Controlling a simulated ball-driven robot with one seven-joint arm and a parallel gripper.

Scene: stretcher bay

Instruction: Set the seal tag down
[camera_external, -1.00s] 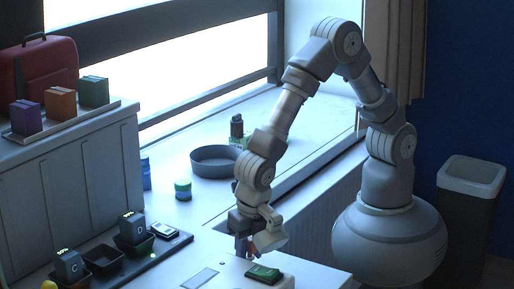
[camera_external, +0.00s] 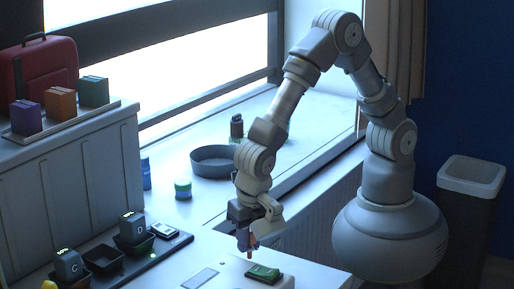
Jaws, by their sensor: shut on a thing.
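My gripper (camera_external: 246,242) points down over the front of the white counter (camera_external: 222,248). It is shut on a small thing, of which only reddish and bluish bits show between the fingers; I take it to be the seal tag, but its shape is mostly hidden. The gripper is a little behind and to the left of a dark green flat device (camera_external: 263,274) on a pale raised block. I cannot tell how far the held thing is above the surface.
A flat grey plate (camera_external: 199,278) lies to the left of the gripper. A black charging tray (camera_external: 142,257) holds dark units further left. A round grey dish (camera_external: 213,161) and a small teal-lidded jar (camera_external: 183,190) stand behind. Clear counter lies between.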

